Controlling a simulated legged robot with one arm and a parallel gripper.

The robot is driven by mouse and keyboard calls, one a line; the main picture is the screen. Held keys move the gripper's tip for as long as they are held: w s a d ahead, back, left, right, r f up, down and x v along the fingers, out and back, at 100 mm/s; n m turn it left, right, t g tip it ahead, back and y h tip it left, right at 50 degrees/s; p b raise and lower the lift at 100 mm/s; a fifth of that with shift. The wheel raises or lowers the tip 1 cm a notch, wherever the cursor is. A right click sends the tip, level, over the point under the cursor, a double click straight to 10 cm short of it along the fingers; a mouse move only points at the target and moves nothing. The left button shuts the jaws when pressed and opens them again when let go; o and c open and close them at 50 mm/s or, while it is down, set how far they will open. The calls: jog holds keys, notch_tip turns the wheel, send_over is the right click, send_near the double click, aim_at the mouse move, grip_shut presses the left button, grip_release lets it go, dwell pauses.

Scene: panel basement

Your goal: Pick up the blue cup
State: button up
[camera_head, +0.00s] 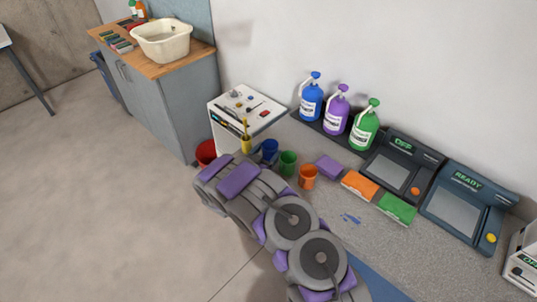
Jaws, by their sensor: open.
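The blue cup (270,150) stands near the left end of the grey counter, left of a green cup (288,163) and an orange cup (308,176). Its lower part is partly hidden behind my arm. My grey arm with purple pads reaches from the bottom of the view up to the left. Its far end, my gripper (226,176), is left of and nearer than the blue cup. It is open, with nothing seen in it, though its fingertips are hard to make out. It appears apart from the cup.
A yellow item (246,143) stands close left of the blue cup. Purple (328,167), orange (360,186) and green (397,208) blocks lie to the right. Several pump bottles (337,113) stand at the wall. A white cabinet (238,98) and red bucket (205,153) are at left.

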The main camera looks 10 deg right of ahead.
aim_at(269, 143)
jog(key=shift+w+d, duration=0.3)
jog(key=shift+d, duration=0.3)
jog(key=shift+a, duration=0.2)
jog(key=c, duration=0.7)
jog(key=shift+c, duration=0.2)
jog(key=shift+r, duration=0.15)
jog(key=shift+r+p, duration=0.6)
jog(key=shift+r, duration=1.25)
jog(key=s+a+p, duration=0.1)
jog(key=s+a, duration=0.2)
jog(key=s, duration=0.4)
jog(key=s+a+r+p, duration=0.1)
jog(key=s+a, duration=0.2)
jog(key=s, duration=0.4)
jog(key=shift+s+a, duration=0.2)
jog(key=shift+a, duration=0.2)
jog(key=shift+r, duration=0.1)
